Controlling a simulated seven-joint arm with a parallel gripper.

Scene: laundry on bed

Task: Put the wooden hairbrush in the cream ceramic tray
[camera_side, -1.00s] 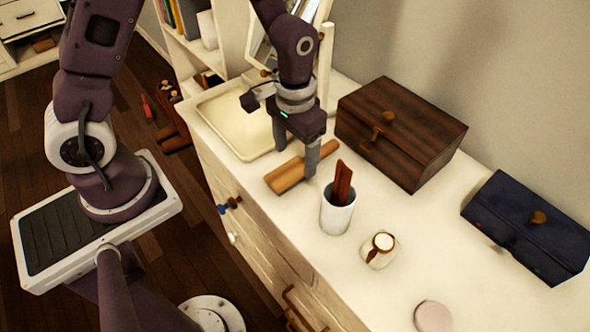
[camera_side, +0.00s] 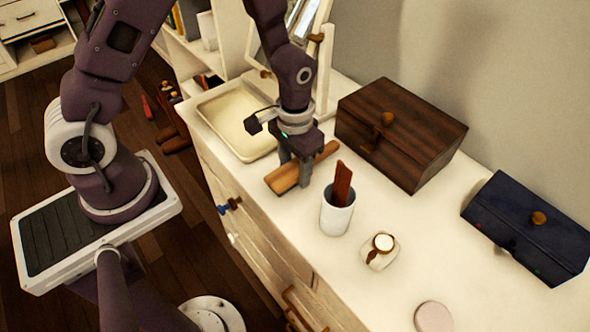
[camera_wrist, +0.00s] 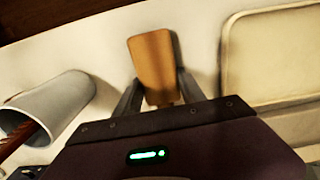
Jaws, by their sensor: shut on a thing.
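The wooden hairbrush (camera_side: 284,180) lies on the white dresser top, in front of the tray. In the wrist view the brush (camera_wrist: 153,62) shows its broad tan end between the two fingers. My gripper (camera_side: 294,178) is down at the brush and shut on it, with a finger on each side. My gripper also shows in the wrist view (camera_wrist: 155,92). The cream ceramic tray (camera_side: 208,100) lies to the left of my gripper and looks empty. Its edge (camera_wrist: 229,70) shows at the right of the wrist view. Part of the brush is hidden behind my fingers.
A white cup (camera_side: 336,214) with a brown item in it stands close to the right of my gripper. A brown wooden box (camera_side: 420,145), a small jar (camera_side: 379,251), a dark blue box (camera_side: 530,225) and a pink disc (camera_side: 432,317) are further right. A mirror stand (camera_side: 326,70) rises behind.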

